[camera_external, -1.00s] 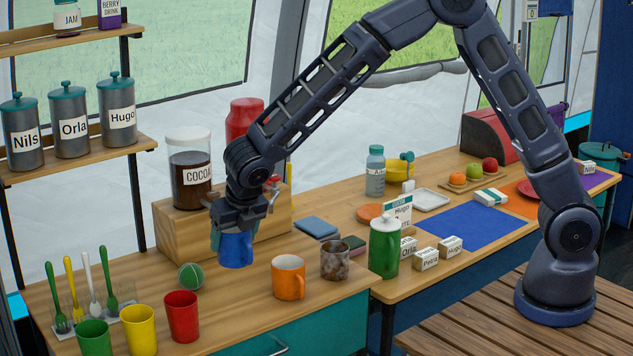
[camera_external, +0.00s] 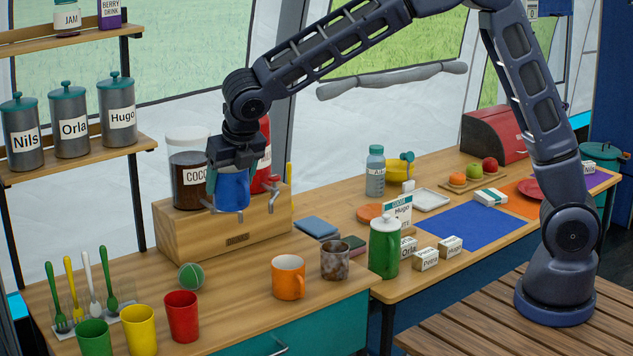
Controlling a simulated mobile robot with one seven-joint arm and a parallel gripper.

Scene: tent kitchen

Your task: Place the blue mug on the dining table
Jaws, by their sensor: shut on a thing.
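My gripper (camera_external: 229,175) points down and is shut on the blue mug (camera_external: 234,190). It holds the mug upright in the air, in front of the wooden box stand (camera_external: 191,232) on the left counter. The mug is clear of the counter top, and its upper part is partly hidden by the gripper. A table with a blue mat (camera_external: 462,227) on it runs to the right and back; I take it to be the dining table (camera_external: 405,287).
A green lidded pot (camera_external: 384,248) and small labelled boxes (camera_external: 425,259) stand at the table's near side. The blue mat is mostly bare.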

